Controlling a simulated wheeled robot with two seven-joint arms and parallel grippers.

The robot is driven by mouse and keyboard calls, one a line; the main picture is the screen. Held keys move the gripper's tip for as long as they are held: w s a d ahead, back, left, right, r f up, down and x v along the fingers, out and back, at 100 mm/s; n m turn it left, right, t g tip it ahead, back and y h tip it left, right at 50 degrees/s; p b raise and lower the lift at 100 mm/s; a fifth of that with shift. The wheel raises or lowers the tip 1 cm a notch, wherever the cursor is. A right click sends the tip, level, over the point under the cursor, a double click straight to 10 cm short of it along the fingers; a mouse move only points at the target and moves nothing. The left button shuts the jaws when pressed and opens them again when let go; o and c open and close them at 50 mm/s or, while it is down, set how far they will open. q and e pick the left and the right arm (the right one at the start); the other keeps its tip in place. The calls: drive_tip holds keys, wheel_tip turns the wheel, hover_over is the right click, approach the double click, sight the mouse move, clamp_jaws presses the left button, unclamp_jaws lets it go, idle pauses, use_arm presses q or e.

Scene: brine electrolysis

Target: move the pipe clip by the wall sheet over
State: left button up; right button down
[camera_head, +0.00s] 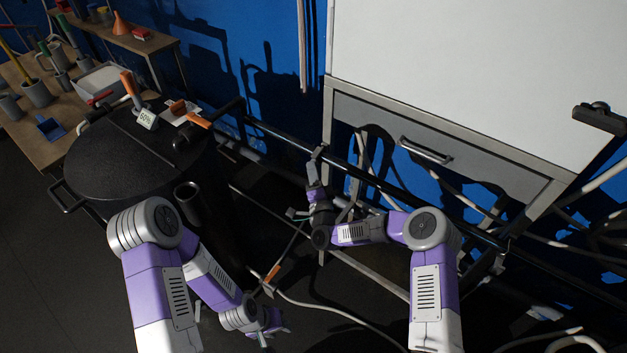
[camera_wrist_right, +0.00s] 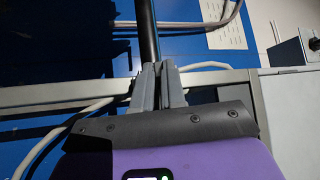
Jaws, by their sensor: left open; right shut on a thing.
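My right gripper (camera_head: 315,158) is at the black rail (camera_head: 285,138) in front of the blue wall. In the right wrist view its grey fingers (camera_wrist_right: 158,72) are close together, and the black rail (camera_wrist_right: 147,30) runs up from between them. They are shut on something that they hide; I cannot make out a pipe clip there. The wall sheet (camera_wrist_right: 223,25), white with small print, is on the blue wall at the upper right of that view. My left gripper (camera_head: 275,331) is low over the dark floor, open and empty.
A white-fronted unit (camera_head: 460,70) with a handled drawer stands at the right. Pale hoses (camera_head: 335,312) cross the floor and hang below the unit. A round black table (camera_head: 125,165) with tools is at the left, a wooden bench (camera_head: 40,145) behind it.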

drive_tip(key=shift+w+d+f+n+g+y+b, duration=0.25)
drive_tip(key=shift+f+n+g+y+b, duration=0.75)
drive_tip(key=shift+n+y, duration=2.75)
drive_tip(key=shift+w+d+f+n+g+y+b, duration=0.2)
drive_tip(key=shift+f+n+g+y+b, duration=0.75)
drive_tip(key=shift+n+y, duration=2.8)
drive_tip(key=shift+w+d+f+n+g+y+b, duration=0.1)
drive_tip(key=shift+w+f+n+g+y+b, duration=0.4)
drive_tip(key=shift+n+g+y+b, duration=3)
drive_tip(key=n+t+h+p, duration=0.1)
drive_tip(key=n+t+p, duration=0.1)
drive_tip(key=n+t+h+p, duration=0.1)
drive_tip(key=n+t+p, duration=0.1)
drive_tip(key=shift+s+f+h+p, duration=0.1)
drive_tip(key=shift+h+p, duration=0.2)
drive_tip(key=shift+p, duration=0.05)
drive_tip(key=c, duration=1.2)
unclamp_jaws()
drive_tip(key=v, duration=0.7)
drive_tip(key=shift+d+f, duration=0.2)
drive_tip(key=shift+d, duration=0.1)
